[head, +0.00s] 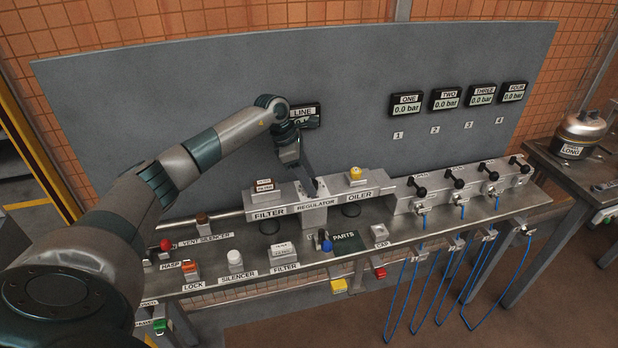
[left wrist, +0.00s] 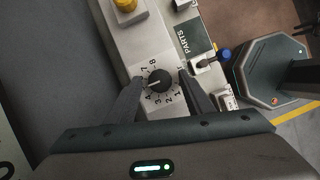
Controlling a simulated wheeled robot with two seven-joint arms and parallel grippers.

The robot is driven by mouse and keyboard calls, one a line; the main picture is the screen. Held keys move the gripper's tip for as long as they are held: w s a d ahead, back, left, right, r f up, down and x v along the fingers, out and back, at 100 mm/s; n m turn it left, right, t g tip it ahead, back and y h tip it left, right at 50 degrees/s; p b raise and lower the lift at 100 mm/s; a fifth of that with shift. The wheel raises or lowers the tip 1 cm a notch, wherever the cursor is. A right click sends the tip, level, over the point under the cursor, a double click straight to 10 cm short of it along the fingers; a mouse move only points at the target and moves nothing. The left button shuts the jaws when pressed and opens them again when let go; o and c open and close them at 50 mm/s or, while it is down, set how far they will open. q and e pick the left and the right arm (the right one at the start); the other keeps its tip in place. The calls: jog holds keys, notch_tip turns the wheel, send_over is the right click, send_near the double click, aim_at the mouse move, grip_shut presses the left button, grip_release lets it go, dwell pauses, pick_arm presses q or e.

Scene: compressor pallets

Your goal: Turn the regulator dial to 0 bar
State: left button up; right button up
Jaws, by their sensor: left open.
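The regulator dial (left wrist: 160,80) is a round black knob on a pale plate with printed numbers, in the left wrist view. Its white pointer mark faces left and slightly down, roughly towards 5 or 6; the left finger crowds those numbers. My left gripper (left wrist: 160,82) is open, with one finger on each side of the knob; I cannot tell whether either touches it. In the head view my left gripper (head: 314,186) reaches down above the REGULATOR label (head: 316,204) and hides the dial. The LINE display (head: 304,113) is partly covered by my arm. My right gripper is not in view.
The filter block (head: 265,192) and oiler with yellow cap (head: 355,175) flank the regulator closely. Displays ONE to FOUR read 0.0 bar on the grey panel (head: 220,70). A blue-topped part (head: 326,244) and PARTS mat (head: 346,240) lie in front. Black-handled valves (head: 453,181) stand right.

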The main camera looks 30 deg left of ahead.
pick_arm(q)
jog(key=c, duration=1)
jog(key=shift+c, duration=0.2)
